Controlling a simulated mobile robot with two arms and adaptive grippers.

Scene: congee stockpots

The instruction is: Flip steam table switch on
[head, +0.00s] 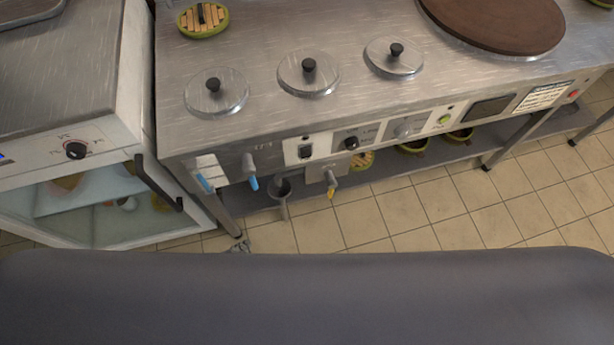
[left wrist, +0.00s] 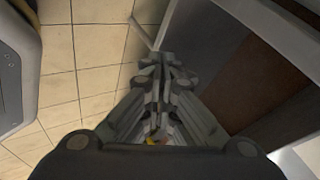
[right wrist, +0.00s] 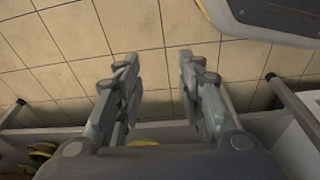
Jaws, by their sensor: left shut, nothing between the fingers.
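The steel steam table (head: 270,128) runs across the head view, with several controls on its front panel. A small black switch (head: 305,151) sits on a pale plate there, left of a black knob (head: 351,143); I cannot tell its position. My left gripper (left wrist: 155,62) is shut and empty in the left wrist view, above the tiled floor beside a dark panel. In the head view at most a small grey bit shows low by the table leg. My right gripper (right wrist: 157,62) is open and empty, with floor between its fingers. Neither gripper is at the switch.
Three round lids with black knobs (head: 309,75) and a brown round board (head: 495,22) are on top. A glass-front cabinet (head: 100,205) with a dark handle stands left. Tiled floor (head: 400,215) is open in front.

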